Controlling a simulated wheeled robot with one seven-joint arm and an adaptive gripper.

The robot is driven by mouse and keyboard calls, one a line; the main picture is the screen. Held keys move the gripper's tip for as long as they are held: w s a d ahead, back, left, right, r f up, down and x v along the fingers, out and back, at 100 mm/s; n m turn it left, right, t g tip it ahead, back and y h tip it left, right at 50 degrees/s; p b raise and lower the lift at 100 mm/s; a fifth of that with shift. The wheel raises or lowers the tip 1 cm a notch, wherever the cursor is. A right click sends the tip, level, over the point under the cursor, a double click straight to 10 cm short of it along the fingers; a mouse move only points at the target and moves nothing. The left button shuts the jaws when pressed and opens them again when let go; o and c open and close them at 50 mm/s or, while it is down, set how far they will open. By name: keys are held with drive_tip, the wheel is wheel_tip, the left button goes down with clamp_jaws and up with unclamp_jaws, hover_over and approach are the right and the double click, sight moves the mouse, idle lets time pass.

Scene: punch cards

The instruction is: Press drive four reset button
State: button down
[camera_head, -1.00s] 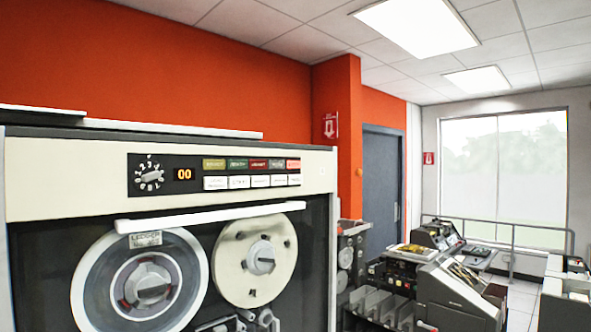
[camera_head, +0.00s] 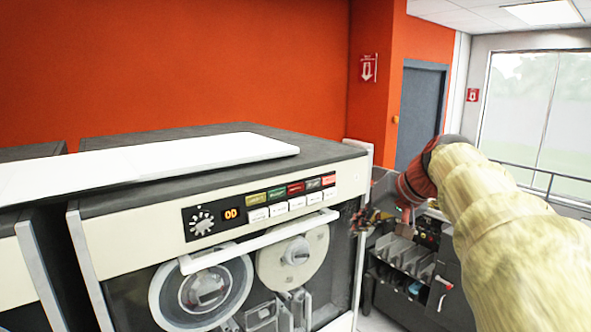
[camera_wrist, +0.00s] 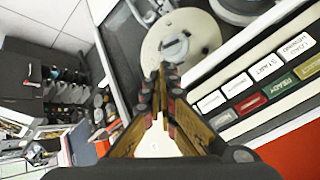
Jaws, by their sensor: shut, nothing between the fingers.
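A tape drive (camera_head: 130,235) with a cream front stands left of centre in the head view. Its panel has a dial (camera_head: 201,222), an orange display (camera_head: 231,214) and two rows of buttons, coloured above white (camera_head: 278,209). In the wrist view the white buttons include START (camera_wrist: 266,68) and LOAD REWIND (camera_wrist: 296,46). A green button reads READY (camera_wrist: 281,88). I cannot make out a reset label or drive number. My gripper (camera_head: 362,221) is shut and empty, right of the drive in the head view. In the wrist view its fingertips (camera_wrist: 168,68) overlap the cream reel, apart from the buttons.
A white bar (camera_head: 262,240) crosses the drive front below the panel. A white board (camera_head: 150,163) lies on top. Tape reels (camera_head: 290,257) show behind the front. Card machinery (camera_head: 405,265) stands to the right, behind my arm.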

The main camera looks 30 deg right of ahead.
sight(329, 193)
drive_tip(key=d+r, duration=0.2)
drive_tip(key=shift+d+r+p, duration=0.25)
drive_tip(key=shift+r+p, duration=0.1)
drive_tip(key=w+p, duration=0.3)
drive_tip(key=w, duration=0.5)
drive_tip(key=shift+w+a, duration=0.35)
drive_tip(key=shift+w, duration=0.1)
idle(1.2)
drive_tip(key=shift+w, duration=0.35)
drive_tip(key=shift+w+a, duration=0.1)
drive_tip(key=shift+w, duration=0.4)
idle(0.9)
drive_tip(key=shift+s, duration=0.1)
drive_tip(key=shift+s+b, duration=0.45)
drive_tip(key=shift+s, duration=0.45)
